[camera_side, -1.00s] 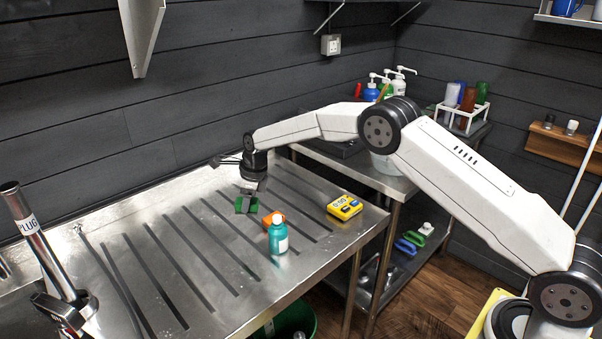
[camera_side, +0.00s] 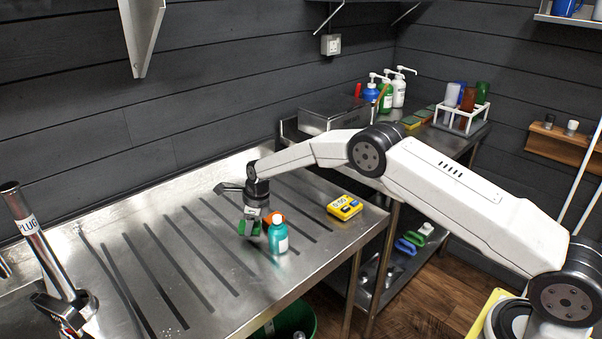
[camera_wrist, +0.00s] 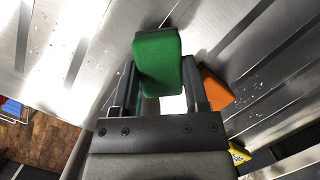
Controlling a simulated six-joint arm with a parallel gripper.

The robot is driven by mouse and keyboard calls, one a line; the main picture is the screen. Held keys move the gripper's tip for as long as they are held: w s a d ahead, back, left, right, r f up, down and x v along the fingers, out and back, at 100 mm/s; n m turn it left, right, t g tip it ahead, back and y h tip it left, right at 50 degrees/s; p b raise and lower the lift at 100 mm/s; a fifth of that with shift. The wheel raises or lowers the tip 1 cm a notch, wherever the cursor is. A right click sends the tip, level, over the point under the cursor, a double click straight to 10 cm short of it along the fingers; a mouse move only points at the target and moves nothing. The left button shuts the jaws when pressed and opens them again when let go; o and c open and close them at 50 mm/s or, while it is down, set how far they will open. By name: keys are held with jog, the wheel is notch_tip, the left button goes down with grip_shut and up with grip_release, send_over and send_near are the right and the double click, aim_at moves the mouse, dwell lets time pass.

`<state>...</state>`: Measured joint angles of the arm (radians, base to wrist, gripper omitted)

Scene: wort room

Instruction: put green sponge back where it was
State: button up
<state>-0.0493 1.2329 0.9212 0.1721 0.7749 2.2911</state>
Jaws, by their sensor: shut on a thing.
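The green sponge (camera_side: 256,229) is held in the jaws of my gripper (camera_side: 250,222), above the ribbed steel drainboard, close to the left of the teal bottle (camera_side: 278,238). In the wrist view the sponge (camera_wrist: 157,62) stands between the two fingers of my gripper (camera_wrist: 162,88), reaching past their tips. Whether its lower edge touches the steel I cannot tell.
A yellow timer-like device (camera_side: 345,207) lies to the right. The drainboard (camera_side: 140,265) is clear to the left.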

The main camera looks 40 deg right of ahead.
jog(key=shift+s+x, duration=0.2)
jog(key=shift+x, duration=0.75)
jog(key=shift+d+f, duration=0.1)
jog(key=shift+f, duration=0.1)
jog(key=o, duration=1.2)
jog(key=shift+o, duration=0.2)
jog(key=shift+r, duration=0.1)
jog(key=v, duration=1.2)
jog(key=shift+s+d+r, duration=0.1)
